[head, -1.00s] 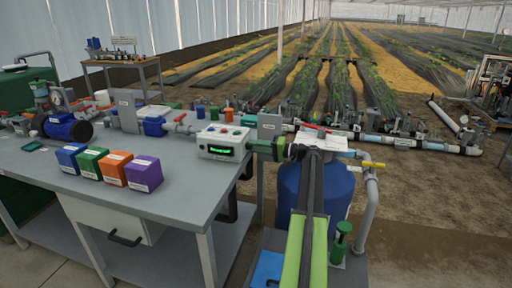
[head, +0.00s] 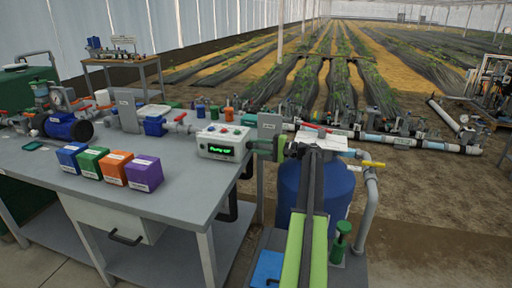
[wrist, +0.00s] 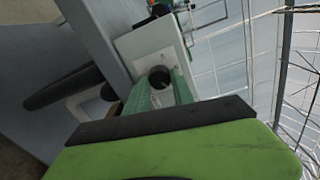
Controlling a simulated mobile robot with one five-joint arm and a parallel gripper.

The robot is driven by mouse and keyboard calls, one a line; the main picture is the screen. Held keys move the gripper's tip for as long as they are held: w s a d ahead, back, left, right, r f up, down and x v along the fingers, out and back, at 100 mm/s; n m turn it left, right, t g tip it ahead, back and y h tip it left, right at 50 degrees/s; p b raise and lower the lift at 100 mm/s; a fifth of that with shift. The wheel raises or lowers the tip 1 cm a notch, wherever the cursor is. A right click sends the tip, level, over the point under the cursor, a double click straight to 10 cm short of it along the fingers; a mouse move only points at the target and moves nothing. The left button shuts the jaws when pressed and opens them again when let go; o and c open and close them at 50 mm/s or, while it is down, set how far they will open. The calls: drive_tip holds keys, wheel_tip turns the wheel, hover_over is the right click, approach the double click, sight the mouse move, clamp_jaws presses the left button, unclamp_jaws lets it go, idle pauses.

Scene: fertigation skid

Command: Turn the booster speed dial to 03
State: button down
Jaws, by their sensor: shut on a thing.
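The white control box (head: 222,143) stands at the right end of the grey bench. Its front display (head: 216,150) shows small green text that looks like "Pump UP", too small to read surely. A dark round dial (wrist: 159,76) sits on the box's side face in the wrist view. My gripper (head: 262,147) reaches the box's right side from the right. Its two green fingers are shut on the dial, one on each side of it. In the head view the dial is hidden behind the fingers. I cannot read any dial marking.
Blue, green, orange and purple boxes (head: 142,173) stand in a row on the bench (head: 185,200), left of the control box. A blue tank (head: 335,190) with a yellow-handled valve (head: 372,164) is at the right.

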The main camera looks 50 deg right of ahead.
drive_tip(key=c, duration=1.1)
unclamp_jaws()
drive_tip(key=v, duration=1.7)
drive_tip(key=shift+s+d+f+p, duration=0.1)
drive_tip(key=shift+s+p, duration=0.1)
drive_tip(key=shift+p, duration=0.2)
